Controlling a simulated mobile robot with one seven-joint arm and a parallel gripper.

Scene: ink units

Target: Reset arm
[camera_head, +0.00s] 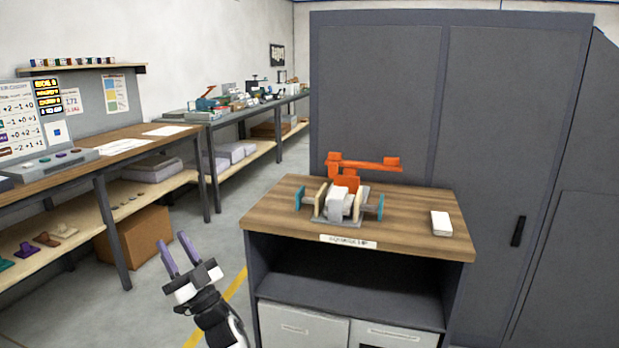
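My gripper (178,256) is at the lower left of the head view, raised in front of the floor and left of a wood-topped cabinet. Its two purple fingers stand apart with nothing between them. My black and white arm runs down from it to the bottom edge. The gripper touches nothing that I can see. On the wooden cabinet top (285,207) stands a fixture (338,207) with grey and white blocks, teal end plates and an orange lever (365,165) raised behind it.
A white block (441,223) lies at the top's right. Tall grey cabinets (380,90) stand behind. A workbench (110,142) with a lower shelf runs along the left, with a cardboard box (142,240) under it. Open floor lies between the bench and the wood-topped cabinet.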

